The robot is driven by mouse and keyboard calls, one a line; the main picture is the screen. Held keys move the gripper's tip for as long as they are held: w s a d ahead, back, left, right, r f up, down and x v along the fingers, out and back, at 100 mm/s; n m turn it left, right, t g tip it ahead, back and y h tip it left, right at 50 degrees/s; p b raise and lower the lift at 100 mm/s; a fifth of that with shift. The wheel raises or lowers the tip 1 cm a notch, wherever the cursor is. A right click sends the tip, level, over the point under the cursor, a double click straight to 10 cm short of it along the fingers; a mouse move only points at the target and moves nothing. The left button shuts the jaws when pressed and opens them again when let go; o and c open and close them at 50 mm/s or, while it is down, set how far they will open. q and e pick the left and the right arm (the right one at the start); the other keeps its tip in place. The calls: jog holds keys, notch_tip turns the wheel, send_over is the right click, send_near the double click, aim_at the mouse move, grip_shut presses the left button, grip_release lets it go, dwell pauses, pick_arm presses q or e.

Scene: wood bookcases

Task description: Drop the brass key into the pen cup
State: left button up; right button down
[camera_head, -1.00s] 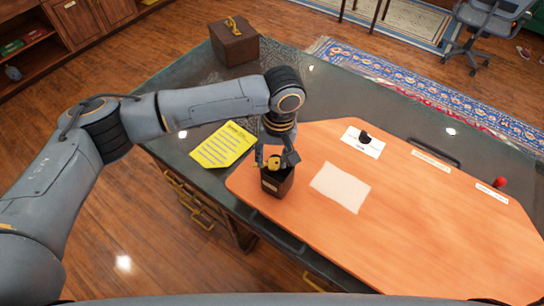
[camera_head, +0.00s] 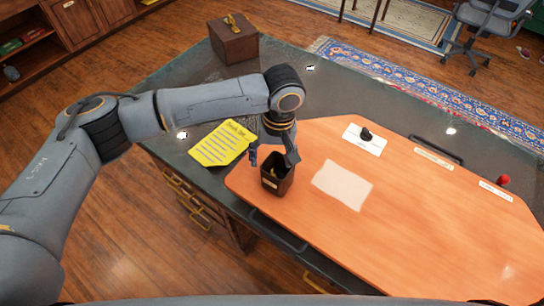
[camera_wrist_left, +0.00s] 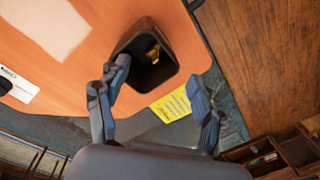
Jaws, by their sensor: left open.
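The dark pen cup (camera_head: 278,184) stands upright on the orange desk top in the head view, near its left corner. The brass key (camera_wrist_left: 153,53) shows inside the cup in the wrist view, against the inner wall. My left gripper (camera_head: 273,157) is over the cup's mouth, its fingers spread and empty. In the left wrist view the open fingers (camera_wrist_left: 158,95) are apart, with the dark cup (camera_wrist_left: 150,72) beyond them. My right gripper is in neither view.
A yellow written sheet (camera_head: 222,144) lies left of the cup, and a blank pale sheet (camera_head: 342,186) lies right of it. A wooden box (camera_head: 234,45) stands at the back corner. A card with a black knob (camera_head: 366,135) and a red button (camera_head: 503,180) are farther right.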

pick_arm(q)
notch_tip(320, 180, up, 12)
jog(key=d, duration=0.1)
jog(key=shift+f, duration=0.15)
dwell(0.4)
